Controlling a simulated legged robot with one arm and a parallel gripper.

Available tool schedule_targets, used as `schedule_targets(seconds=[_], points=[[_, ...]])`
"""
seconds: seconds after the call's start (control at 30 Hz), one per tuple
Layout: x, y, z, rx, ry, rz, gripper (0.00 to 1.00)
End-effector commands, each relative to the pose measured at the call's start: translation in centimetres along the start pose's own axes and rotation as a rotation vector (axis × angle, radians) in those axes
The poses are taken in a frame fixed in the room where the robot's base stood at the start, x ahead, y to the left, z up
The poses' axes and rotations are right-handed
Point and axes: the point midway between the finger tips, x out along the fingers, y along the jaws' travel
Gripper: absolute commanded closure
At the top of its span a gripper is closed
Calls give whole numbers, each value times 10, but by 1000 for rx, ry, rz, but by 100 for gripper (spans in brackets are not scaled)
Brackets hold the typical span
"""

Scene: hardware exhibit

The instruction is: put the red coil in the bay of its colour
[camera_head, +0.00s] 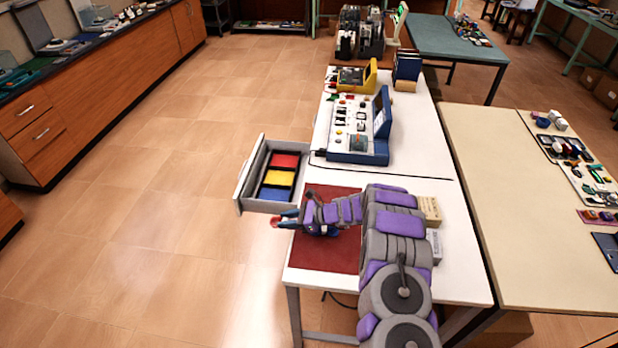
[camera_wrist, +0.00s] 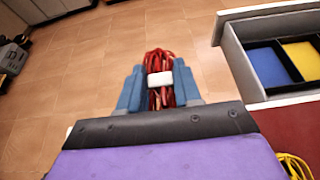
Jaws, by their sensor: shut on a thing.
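The red coil (camera_wrist: 158,66), bound with a white band, is between the blue fingers of my gripper (camera_wrist: 158,90) in the wrist view. My gripper is shut on it. In the head view my gripper (camera_head: 287,219) is at the left edge of the white table, just below the open drawer (camera_head: 240,178). The drawer holds a red bay (camera_head: 286,161), a yellow bay (camera_head: 279,178) and a blue bay (camera_head: 272,194), from far to near. The coil is outside the drawer, nearest the blue bay's end. In the wrist view the blue bay (camera_wrist: 268,66) and yellow bay (camera_wrist: 303,58) show at the right.
A dark red mat (camera_head: 335,255) lies on the white table under my arm. A yellow coil (camera_wrist: 293,165) shows at the wrist view's lower right. The floor at left is clear.

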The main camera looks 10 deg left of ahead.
Motion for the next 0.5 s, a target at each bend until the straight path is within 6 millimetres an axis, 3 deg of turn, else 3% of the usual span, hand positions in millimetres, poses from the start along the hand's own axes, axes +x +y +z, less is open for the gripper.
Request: schedule_targets(seconds=[0.27, 0.5], points=[[-9, -13, 21, 14, 0, -47, 100], [-52, -44, 76, 71, -1, -190, 100]])
